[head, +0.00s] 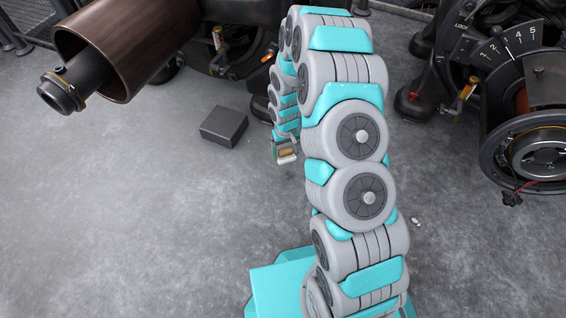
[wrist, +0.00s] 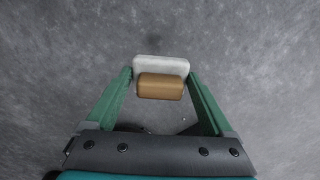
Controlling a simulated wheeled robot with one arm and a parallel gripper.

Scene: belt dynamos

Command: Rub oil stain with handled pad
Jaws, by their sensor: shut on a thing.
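My gripper (wrist: 160,88) is shut on the tan handle (wrist: 160,87) of the pad, with a green finger at each side. The pad's white part (wrist: 161,65) shows just beyond the handle in the wrist view. In the head view the gripper and the handled pad (head: 286,153) hang low at the end of my arm, over the grey floor. I cannot tell whether the pad touches the floor. A faint dark patch (wrist: 153,41) lies on the floor ahead of the pad in the wrist view; it may be the oil stain.
A dark grey block (head: 223,126) lies on the floor left of my gripper. A large brown cylinder (head: 125,40) on a dark machine stands at the upper left. A dynamo with a numbered dial (head: 510,45) stands at the right. The left foreground floor is clear.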

